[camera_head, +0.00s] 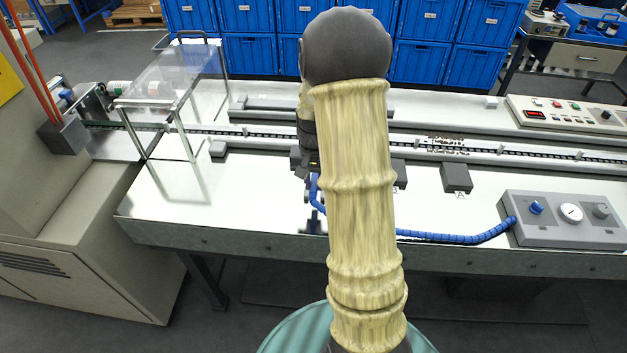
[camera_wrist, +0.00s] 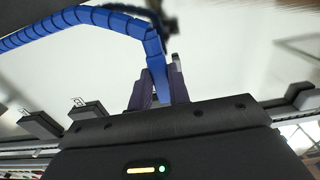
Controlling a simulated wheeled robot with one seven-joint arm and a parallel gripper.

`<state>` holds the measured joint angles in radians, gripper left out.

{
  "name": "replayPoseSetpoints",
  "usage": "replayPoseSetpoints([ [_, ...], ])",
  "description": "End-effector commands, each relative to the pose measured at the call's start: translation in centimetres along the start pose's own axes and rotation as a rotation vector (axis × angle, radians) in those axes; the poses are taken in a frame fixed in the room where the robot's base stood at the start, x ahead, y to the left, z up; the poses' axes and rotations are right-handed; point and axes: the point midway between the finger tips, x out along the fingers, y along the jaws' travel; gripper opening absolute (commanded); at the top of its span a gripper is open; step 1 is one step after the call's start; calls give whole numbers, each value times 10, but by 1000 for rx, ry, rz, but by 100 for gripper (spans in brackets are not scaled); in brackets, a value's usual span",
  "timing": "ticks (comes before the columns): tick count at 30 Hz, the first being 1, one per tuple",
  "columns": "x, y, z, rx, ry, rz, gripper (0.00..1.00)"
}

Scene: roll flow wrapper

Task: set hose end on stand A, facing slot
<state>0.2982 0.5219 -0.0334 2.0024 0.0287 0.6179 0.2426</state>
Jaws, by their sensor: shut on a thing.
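The blue segmented hose (camera_head: 455,237) runs from the grey control box behind my arm and comes out at its left side. In the wrist view my gripper (camera_wrist: 160,84) is shut on the blue hose (camera_wrist: 75,17) near its end, and the hose arches away to the left. My gripper is mostly hidden behind my arm in the head view. Stand A (camera_head: 456,177), a small dark block with its label in front, is on the white table to the right of my gripper. It seems to be the far left block (camera_wrist: 40,125) in the wrist view. Its slot is not clear.
A second dark block (camera_head: 399,173) stands left of stand A, partly behind my arm; it also shows in the wrist view (camera_wrist: 88,112). The control box (camera_head: 565,220) sits at the table's right front. A conveyor rail (camera_head: 500,149) runs behind the stands. White table is bare at left.

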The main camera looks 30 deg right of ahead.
Motion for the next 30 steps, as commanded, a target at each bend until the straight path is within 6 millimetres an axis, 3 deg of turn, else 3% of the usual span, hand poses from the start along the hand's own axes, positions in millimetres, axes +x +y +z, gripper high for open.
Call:
replayPoseSetpoints([
  [30, 0, 77, -25, 3, -1, 0, 0],
])
